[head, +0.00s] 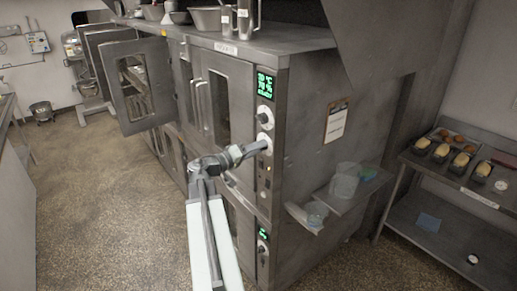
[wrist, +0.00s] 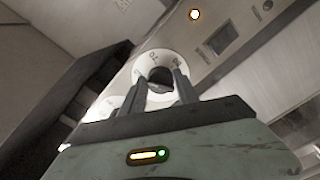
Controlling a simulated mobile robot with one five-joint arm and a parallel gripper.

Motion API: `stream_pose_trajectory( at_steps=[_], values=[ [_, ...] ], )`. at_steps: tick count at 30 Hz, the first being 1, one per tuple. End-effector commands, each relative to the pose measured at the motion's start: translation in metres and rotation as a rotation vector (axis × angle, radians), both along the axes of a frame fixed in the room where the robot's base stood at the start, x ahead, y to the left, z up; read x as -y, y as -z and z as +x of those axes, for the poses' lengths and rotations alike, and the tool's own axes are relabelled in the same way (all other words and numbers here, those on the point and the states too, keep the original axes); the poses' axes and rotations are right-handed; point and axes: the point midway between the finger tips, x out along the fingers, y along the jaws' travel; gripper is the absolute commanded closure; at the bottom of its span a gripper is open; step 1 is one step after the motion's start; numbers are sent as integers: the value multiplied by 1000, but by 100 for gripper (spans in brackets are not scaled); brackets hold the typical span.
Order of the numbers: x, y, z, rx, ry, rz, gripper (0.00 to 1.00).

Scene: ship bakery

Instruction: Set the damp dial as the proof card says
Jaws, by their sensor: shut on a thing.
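My gripper (head: 259,148) is at the lower white dial (head: 265,140) on the upper control panel of the steel proofer. In the wrist view my gripper (wrist: 163,82) has its two fingers on either side of the dark knob of this dial (wrist: 149,58), shut on it. Its white face carries numbers, one like 70. The other dial (head: 265,117) sits just above, under a green display (head: 265,84) whose small text has a percent line near 70. The proof card (head: 337,120) is on a clipboard on the proofer's side; its writing is too small to read.
An open proofer door (head: 138,86) swings out at the left. A lower display (head: 262,234) glows green below. A side shelf (head: 340,200) with clear tubs juts out right of the panel. A steel table (head: 440,172) with loaves stands far right.

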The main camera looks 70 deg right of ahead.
Motion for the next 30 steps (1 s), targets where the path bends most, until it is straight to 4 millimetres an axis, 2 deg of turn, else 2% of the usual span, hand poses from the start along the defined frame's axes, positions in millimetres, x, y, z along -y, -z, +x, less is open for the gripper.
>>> stream_pose_trajectory(
  at_steps=[20,21,22,23,30],
  values=[
    [-1,1,-1,-45,3,33,100],
    [-1,1,-1,-45,3,33,55],
    [0,1,-1,-45,3,32,47],
    [0,1,-1,-46,2,32,42],
    [0,0,-1,-47,2,31,42]
  ],
)
